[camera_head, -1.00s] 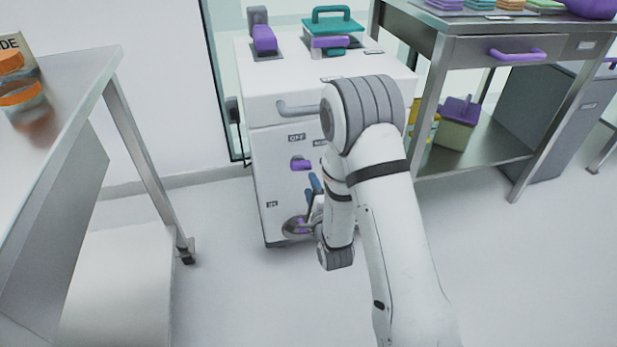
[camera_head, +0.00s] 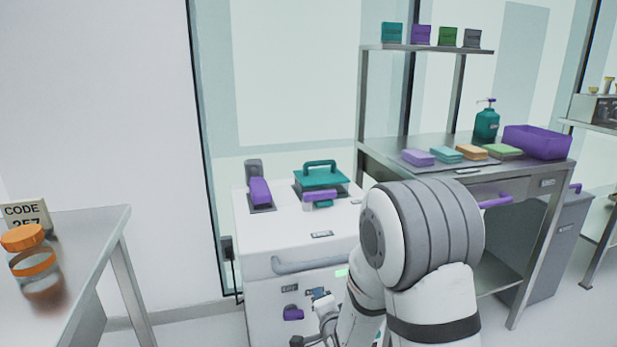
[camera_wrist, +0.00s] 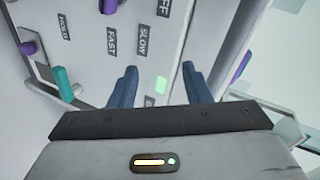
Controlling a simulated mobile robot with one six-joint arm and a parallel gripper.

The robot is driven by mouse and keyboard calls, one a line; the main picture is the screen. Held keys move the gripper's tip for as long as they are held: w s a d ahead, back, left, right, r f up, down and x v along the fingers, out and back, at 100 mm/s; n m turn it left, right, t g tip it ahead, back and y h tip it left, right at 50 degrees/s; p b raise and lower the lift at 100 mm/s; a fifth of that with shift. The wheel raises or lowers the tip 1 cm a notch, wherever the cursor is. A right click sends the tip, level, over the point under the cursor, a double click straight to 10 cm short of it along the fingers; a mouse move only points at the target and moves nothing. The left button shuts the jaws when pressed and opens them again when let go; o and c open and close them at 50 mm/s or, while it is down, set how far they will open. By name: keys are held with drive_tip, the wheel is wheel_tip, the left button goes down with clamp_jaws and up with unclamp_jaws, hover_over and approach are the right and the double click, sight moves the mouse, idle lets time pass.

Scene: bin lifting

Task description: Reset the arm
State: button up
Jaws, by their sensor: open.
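My gripper (camera_wrist: 160,84) is open and empty in the wrist view, with its two blue fingers apart in front of the white machine's labelled panel (camera_wrist: 92,60). The panel carries the labels FAST and SLOW and a lit green indicator (camera_wrist: 161,85), which shows between the fingers. In the head view my arm is bent, with its large grey-banded joint in front of the white machine (camera_head: 300,240). I cannot tell whether the fingers touch the panel.
A purple lever (camera_head: 260,193) and a teal-handled lid (camera_head: 320,178) sit on the machine. At left, a steel table (camera_head: 85,240) holds an orange-lidded jar (camera_head: 32,262) and a CODE sign (camera_head: 25,214). At right, a steel bench (camera_head: 385,152) holds coloured stacks and a purple bin (camera_head: 537,142).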

drive_tip(key=s+d+r+n+g+h+p, duration=0.1)
drive_tip(key=s+d+r+n+g+p, duration=0.2)
drive_tip(key=r, duration=0.4)
drive_tip(key=s+d+r+n+p, duration=0.1)
drive_tip(key=s+d+r+p, duration=0.15)
drive_tip(key=r+p, duration=0.45)
drive_tip(key=s+d+r+n+g+h+p, duration=0.1)
drive_tip(key=s+d+r+n+g+p, duration=0.2)
drive_tip(key=r, duration=0.5)
drive_tip(key=s+d+r+n+g+p, duration=0.1)
drive_tip(key=s+r+n+g+p, duration=0.1)
drive_tip(key=s+r+p, duration=0.3)
drive_tip(key=s+d+r+n+g+h+p, duration=0.1)
drive_tip(key=s+r+p, duration=0.4)
drive_tip(key=s+r, duration=0.6)
drive_tip(key=s+d+n+g, duration=0.1)
drive_tip(key=s+n+g, duration=0.1)
drive_tip(key=s, duration=0.1)
drive_tip(key=shift+s+d+n+p, duration=0.15)
drive_tip(key=shift+s+n+p, duration=0.15)
drive_tip(key=shift+p, duration=0.1)
